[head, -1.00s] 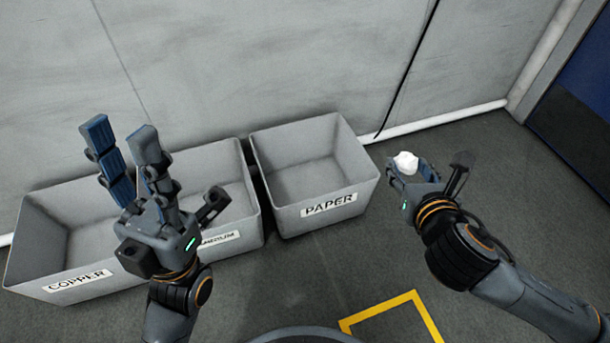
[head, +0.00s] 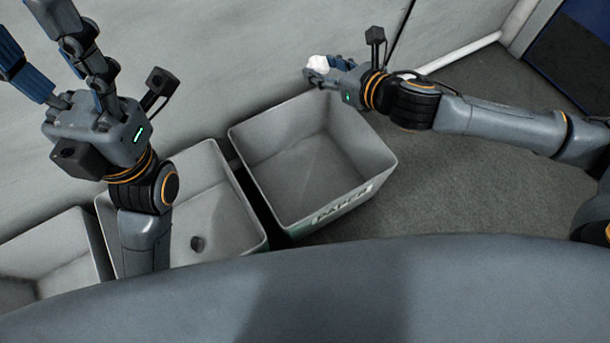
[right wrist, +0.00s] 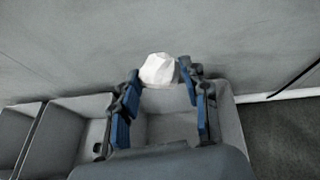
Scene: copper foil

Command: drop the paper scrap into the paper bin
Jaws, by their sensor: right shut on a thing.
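The paper scrap (head: 318,63) is a small crumpled white lump. My right gripper (head: 321,70) is shut on it. In the right wrist view the scrap (right wrist: 159,70) sits between the tips of the two blue-padded fingers. The paper bin (head: 285,170) is a grey open-topped box with a PAPER label on its front wall; its inside looks empty. In the head view the scrap shows just beyond the bin's back rim, raised in front of the wall. My left gripper (head: 38,42) is open and empty at the upper left, fingers spread.
A middle grey bin (head: 215,195) stands left of the paper bin with a small dark round thing (head: 198,243) inside. Another grey bin (head: 45,265) is farther left. A grey wall (head: 210,60) runs behind the bins. Floor (head: 440,190) is clear at the right.

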